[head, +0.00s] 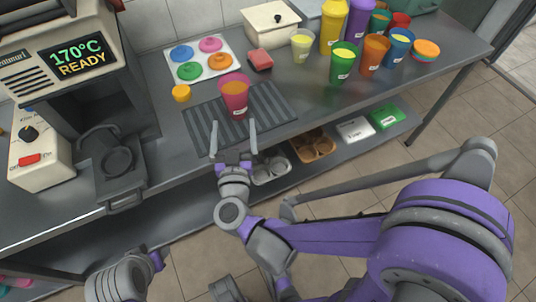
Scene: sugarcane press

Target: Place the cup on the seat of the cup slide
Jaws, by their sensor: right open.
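A pink cup (235,99) with orange contents and a white label stands upright on the dark ribbed mat (278,103) on the counter. My right gripper (233,127) is open and empty, its fingers pointing at the cup. The fingertips lie to the left and right of the cup's lower part, apart from it in the picture; the exact depth gap is hard to tell. The cup slide (110,185) sticks out at the front of the machine at left, with an empty round seat (118,160). Part of my left arm shows at the bottom left, without visible fingers.
The machine (55,60) reads 170°C READY. Several filled cups stand at the right, including a green one (342,66). Bins (313,146) sit on the lower shelf.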

